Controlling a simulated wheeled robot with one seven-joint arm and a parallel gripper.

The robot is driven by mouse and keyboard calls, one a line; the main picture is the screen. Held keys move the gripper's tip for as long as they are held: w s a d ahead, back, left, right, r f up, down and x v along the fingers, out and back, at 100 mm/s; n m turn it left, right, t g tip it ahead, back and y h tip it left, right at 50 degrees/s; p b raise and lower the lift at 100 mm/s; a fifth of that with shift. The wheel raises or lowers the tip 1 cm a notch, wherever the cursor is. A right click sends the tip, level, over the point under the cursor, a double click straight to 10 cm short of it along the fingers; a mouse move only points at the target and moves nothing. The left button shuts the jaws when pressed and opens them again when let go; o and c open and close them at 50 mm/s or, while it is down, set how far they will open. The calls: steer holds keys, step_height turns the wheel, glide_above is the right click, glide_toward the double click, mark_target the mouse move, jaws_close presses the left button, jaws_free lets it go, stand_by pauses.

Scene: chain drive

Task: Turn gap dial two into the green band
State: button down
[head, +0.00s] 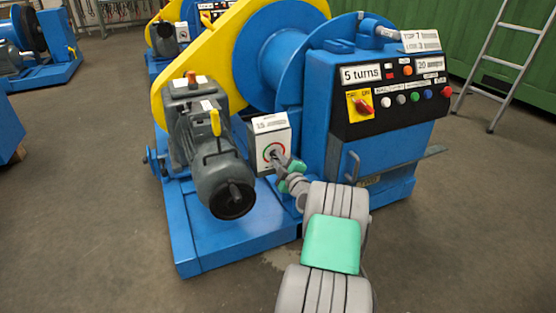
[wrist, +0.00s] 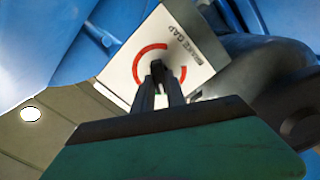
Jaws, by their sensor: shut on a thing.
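A white gauge box (head: 262,138) with a round dial (head: 271,151) stands on the blue base, between the grey motor and the control cabinet. In the wrist view the dial (wrist: 151,49) has a red arc, and its white face reads "brake gap". My gripper (head: 279,160) reaches the dial from the front right. Its dark fingers (wrist: 157,72) are shut on the dial's knob at the centre of the face. The fingers hide most of the knob and the lower part of the scale, so I cannot tell where the pointer stands.
The grey motor (head: 212,140) with a yellow lever stands close on the left. The blue control cabinet (head: 372,120) with buttons and a red-yellow switch stands close on the right. A similar white box (head: 183,32) is on a machine behind. The floor in front is clear.

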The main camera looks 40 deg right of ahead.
stand_by(0.4)
steer(key=c, duration=1.4)
jaws_free()
steer(key=shift+d, duration=0.1)
steer(key=shift+o, duration=0.2)
steer(key=shift+s, duration=0.1)
steer(key=p+v, duration=0.2)
steer(key=v, duration=0.5)
steer(key=shift+s, duration=0.3)
